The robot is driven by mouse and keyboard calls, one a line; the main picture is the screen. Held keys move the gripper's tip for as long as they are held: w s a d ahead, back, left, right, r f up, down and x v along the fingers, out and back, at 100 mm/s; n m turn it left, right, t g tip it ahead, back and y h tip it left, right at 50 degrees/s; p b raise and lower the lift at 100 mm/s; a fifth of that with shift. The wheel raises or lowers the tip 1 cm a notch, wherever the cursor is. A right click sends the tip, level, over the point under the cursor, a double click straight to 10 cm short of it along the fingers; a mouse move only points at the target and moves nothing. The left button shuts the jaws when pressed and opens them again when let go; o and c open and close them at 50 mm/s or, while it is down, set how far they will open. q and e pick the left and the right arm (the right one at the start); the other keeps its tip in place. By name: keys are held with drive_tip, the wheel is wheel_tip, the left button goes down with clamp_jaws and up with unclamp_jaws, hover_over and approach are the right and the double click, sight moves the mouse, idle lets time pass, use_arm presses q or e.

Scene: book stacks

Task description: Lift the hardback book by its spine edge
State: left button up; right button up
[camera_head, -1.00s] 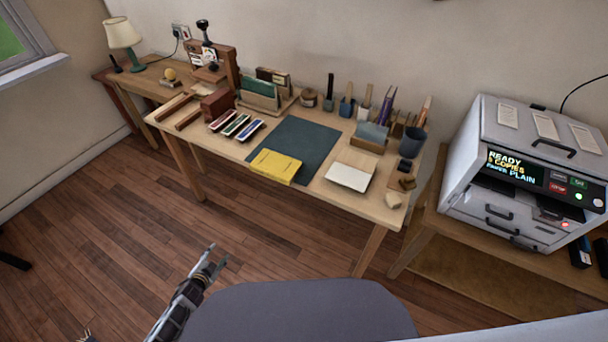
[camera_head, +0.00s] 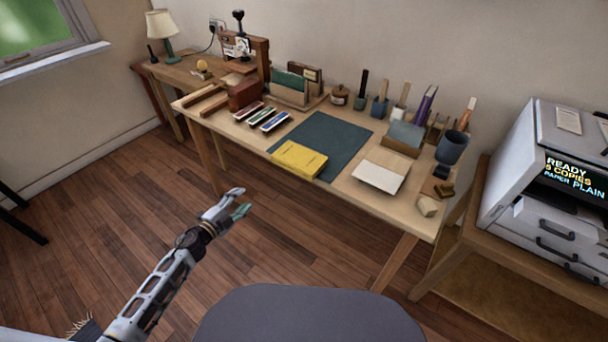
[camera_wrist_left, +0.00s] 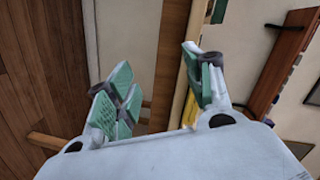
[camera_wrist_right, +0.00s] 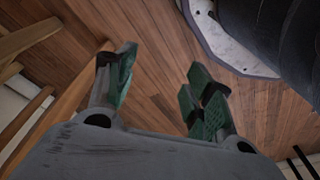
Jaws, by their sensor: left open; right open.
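The yellow hardback book (camera_head: 299,160) lies flat at the front edge of the wooden table (camera_head: 345,188), partly on a dark green mat (camera_head: 335,142). My left gripper (camera_head: 238,204) is open and empty, in front of the table and short of the book, over the floor. The left wrist view shows its two green-padded fingers apart (camera_wrist_left: 160,92), with a yellow strip (camera_wrist_left: 190,108) beside the right finger, likely the book. My right gripper (camera_wrist_right: 160,85) shows only in its wrist view, open and empty above the wooden floor.
A white pad (camera_head: 381,176) lies right of the book. Several coloured cases (camera_head: 262,116) lie to its left. Pots, brushes and a dark cup (camera_head: 452,148) stand at the back right. A grey chair seat (camera_head: 310,315) is in front; a printer (camera_head: 545,190) stands far right.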

sight(287, 166)
use_arm(q)
drive_tip(key=d+r+m+g+h+b, duration=0.1)
drive_tip(key=d+r+m+h+b, duration=0.4)
drive_tip(key=d+r+m+b, duration=0.1)
drive_tip(key=shift+s+d+r+m, duration=0.25)
drive_tip(key=shift+s+r+m, duration=0.2)
drive_tip(key=shift+r+m, duration=0.6)
use_arm(e)
drive_tip(key=shift+w+a+r, duration=0.15)
drive_tip(key=shift+w+r, duration=0.1)
drive_tip(key=shift+r, duration=0.35)
drive_tip(key=shift+w+a+r, duration=0.1)
drive_tip(key=shift+w+r, duration=0.2)
drive_tip(key=shift+r, duration=0.35)
drive_tip(key=shift+w+a+r, duration=0.15)
drive_tip(key=shift+w+r, duration=0.1)
drive_tip(key=shift+r, duration=0.35)
use_arm(q)
drive_tip(key=shift+r+n, duration=0.2)
drive_tip(key=shift+n, duration=0.05)
drive_tip(key=shift+w+d, duration=0.1)
drive_tip(key=shift+w, duration=0.05)
